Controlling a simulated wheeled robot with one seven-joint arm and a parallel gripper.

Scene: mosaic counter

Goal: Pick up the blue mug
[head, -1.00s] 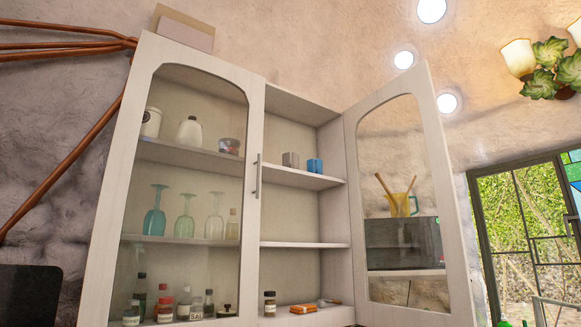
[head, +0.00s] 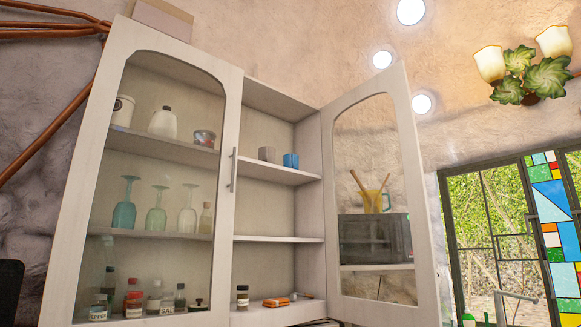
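The blue mug (head: 290,160) stands upright on the upper shelf of the cabinet's open right half. A grey mug (head: 267,154) stands just to its left. My gripper is not in view, so its state and distance from the mug do not show.
The cabinet's left glass door (head: 234,170) is shut over glasses and bottles. The right glass door (head: 415,190) stands open to the right. A small jar (head: 242,297) and an orange item (head: 275,301) are on the bottom shelf. The middle shelf (head: 280,239) is bare.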

